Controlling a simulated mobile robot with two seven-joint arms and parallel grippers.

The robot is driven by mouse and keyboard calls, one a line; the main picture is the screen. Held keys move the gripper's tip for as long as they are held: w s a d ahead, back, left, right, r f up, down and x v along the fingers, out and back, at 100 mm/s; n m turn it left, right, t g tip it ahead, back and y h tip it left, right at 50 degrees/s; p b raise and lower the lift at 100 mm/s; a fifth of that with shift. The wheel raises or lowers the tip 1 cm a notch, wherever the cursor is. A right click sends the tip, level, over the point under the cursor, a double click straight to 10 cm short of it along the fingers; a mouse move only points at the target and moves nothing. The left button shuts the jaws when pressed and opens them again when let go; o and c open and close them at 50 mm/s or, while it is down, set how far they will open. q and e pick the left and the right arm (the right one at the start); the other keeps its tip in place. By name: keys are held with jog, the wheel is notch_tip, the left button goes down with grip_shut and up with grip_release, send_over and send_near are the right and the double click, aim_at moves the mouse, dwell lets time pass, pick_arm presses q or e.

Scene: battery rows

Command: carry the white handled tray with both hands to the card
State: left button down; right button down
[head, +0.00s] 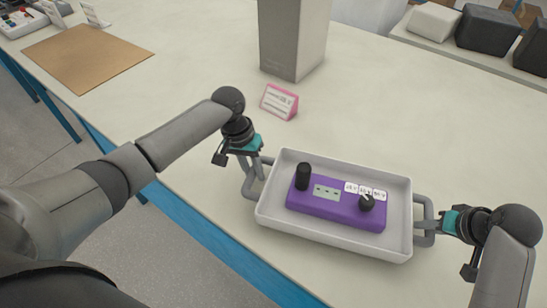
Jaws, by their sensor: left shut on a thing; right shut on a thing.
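The white handled tray (334,243) is in the lower middle of the head view, near the table's front edge. It holds a purple block (325,208) with black knobs and white labels. My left gripper (256,164) is shut on the tray's left handle. My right gripper (440,221) is shut on the right handle. I cannot tell whether the tray touches the table. A small pink and white folded card (279,102) stands behind the tray, to its upper left. A flat brown card-like sheet (88,55) lies at the far left.
A grey pillar (292,40) stands behind the pink card. A shelf at the upper right holds a white block (433,22) and dark blocks (486,29). Small items sit at the top left corner. The pale table (190,75) between pillar and brown sheet is clear.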

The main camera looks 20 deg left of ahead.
pick_arm(q)
jog(key=shift+f+b, duration=0.5)
jog(key=shift+f, duration=0.15)
pick_arm(e)
jog(key=shift+f, duration=0.65)
pick_arm(q)
jog(key=c, duration=1.1)
grip_release()
jog(key=shift+f, duration=0.1)
jog(key=shift+c, duration=0.2)
pick_arm(e)
jog(key=c, duration=1.1)
grip_release()
jog(key=shift+c, duration=0.2)
pick_arm(q)
jog(key=o, duration=0.5)
jog(key=shift+c, duration=0.2)
pick_arm(e)
jog(key=o, duration=0.5)
jog(key=shift+c, duration=0.2)
